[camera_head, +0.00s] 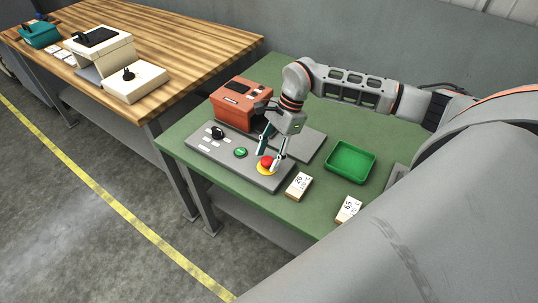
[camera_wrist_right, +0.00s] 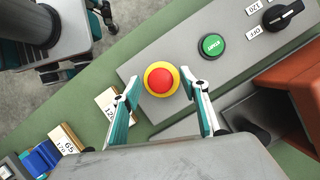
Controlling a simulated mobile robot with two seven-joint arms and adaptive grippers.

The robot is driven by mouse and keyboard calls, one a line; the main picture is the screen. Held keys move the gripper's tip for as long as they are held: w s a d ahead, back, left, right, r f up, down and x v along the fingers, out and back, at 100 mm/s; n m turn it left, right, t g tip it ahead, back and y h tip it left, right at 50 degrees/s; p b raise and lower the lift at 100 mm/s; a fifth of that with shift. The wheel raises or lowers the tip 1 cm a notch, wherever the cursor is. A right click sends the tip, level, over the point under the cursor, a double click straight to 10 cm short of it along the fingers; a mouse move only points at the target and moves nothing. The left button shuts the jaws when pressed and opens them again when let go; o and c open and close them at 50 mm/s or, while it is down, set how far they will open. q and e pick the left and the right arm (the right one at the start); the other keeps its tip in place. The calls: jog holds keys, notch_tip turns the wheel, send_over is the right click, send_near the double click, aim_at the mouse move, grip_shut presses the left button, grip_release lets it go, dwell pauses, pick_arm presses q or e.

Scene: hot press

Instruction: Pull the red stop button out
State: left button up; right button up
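The red stop button (camera_head: 267,162) sits in a yellow ring at the near right end of a grey control panel on the green table. It also shows in the right wrist view as a red cap (camera_wrist_right: 159,80). My right gripper (camera_head: 269,154) is open and empty, pointing down over the button. In the right wrist view its fingertips (camera_wrist_right: 161,78) lie on either side of the yellow ring, with gaps visible. I cannot tell how far the tips are above the panel. My left gripper is not in view.
The panel carries a green button (camera_head: 240,152) and a black knob (camera_head: 217,133). An orange-red press (camera_head: 240,103) stands behind. A green tray (camera_head: 350,161) and labelled blocks (camera_head: 298,185) lie to the right. A wooden bench (camera_head: 180,40) stands farther left.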

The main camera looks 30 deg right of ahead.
jog(key=v, duration=1.2)
dwell(0.4)
